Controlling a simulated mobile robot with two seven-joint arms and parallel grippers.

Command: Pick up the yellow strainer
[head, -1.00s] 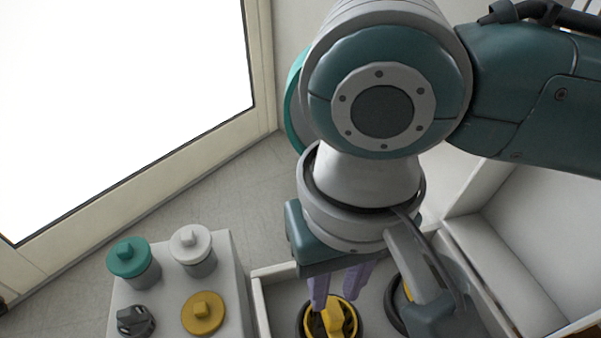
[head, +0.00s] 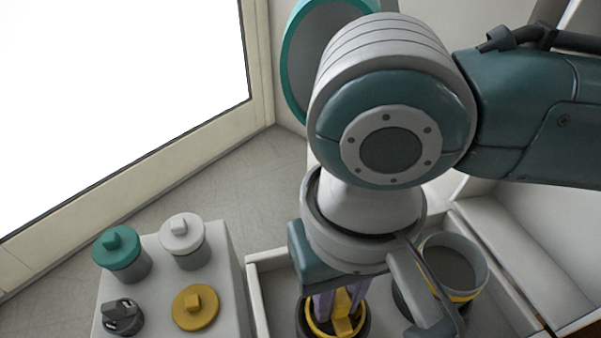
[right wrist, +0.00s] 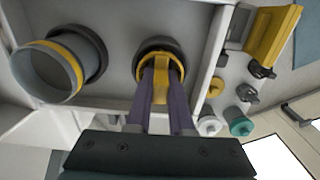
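The yellow strainer (head: 345,326) is a round yellow piece with a raised bar handle. It sits in a dark ring in the white tray at the bottom of the head view. It also shows in the right wrist view (right wrist: 162,64). My right gripper (head: 340,303) points down over it, its purple fingers on either side of the handle. In the right wrist view the fingers (right wrist: 161,84) look apart, with the handle between them. Contact with the handle is hard to tell. My left gripper is not in view.
A grey cup with a yellow band (head: 452,262) stands right of the strainer in the white tray (head: 262,290). Left is a grey block (head: 222,262) with teal (head: 117,245), white (head: 182,232), yellow (head: 196,308) and dark (head: 122,315) caps.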

